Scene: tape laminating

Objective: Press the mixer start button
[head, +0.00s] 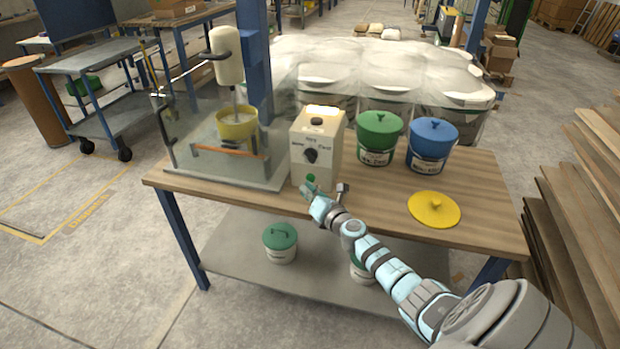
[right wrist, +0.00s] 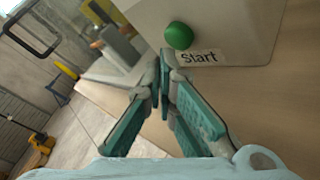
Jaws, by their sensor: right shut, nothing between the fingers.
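The mixer control box (head: 318,150) is a beige box with a dark dial, standing on the wooden workbench. Its green start button (head: 310,178) is low on the front face. In the right wrist view the green button (right wrist: 179,36) sits beside a "Start" label (right wrist: 199,57). My right gripper (head: 308,189) is shut and empty, its fingertips (right wrist: 160,68) just in front of and slightly below the button. I cannot tell whether they touch it. The mixer (head: 229,62) stands left of the box, over a yellow bucket (head: 237,126). My left gripper is out of view.
A green-lidded bucket (head: 379,135) and a blue bucket (head: 431,145) stand right of the box. A yellow lid (head: 434,208) lies near the bench's front right. A clear guard (head: 190,140) surrounds the mixer. The bare bench top (head: 480,190) is free at the right.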

